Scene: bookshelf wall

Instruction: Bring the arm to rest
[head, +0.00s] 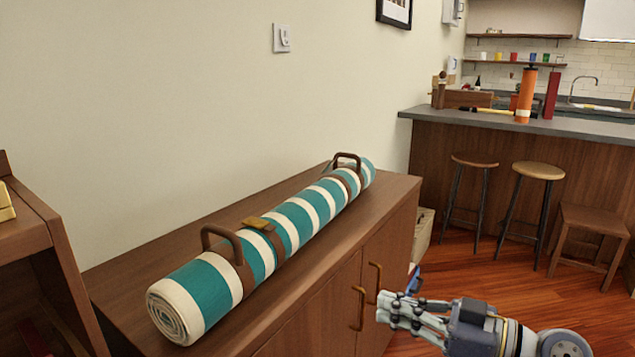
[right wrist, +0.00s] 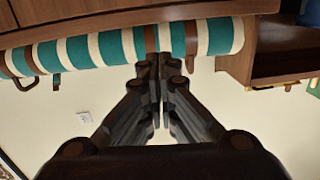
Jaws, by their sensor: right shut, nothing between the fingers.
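My right gripper (head: 392,308) is at the lower right of the head view, in front of the wooden cabinet's doors. It is shut and empty. In the right wrist view its dark fingers (right wrist: 160,75) are together, pointing toward the striped roll. The teal and white rolled mat (head: 290,228) with brown straps and handles lies on the cabinet top, apart from the gripper. The roll also shows along the top of the right wrist view (right wrist: 115,47). My left gripper is not in view.
The wooden cabinet (head: 318,308) stands against the wall. A wooden shelf unit (head: 28,232) is at the left edge. Stools (head: 538,172) and a kitchen counter (head: 575,128) stand at the back right. Open wooden floor (head: 510,285) lies right of the cabinet.

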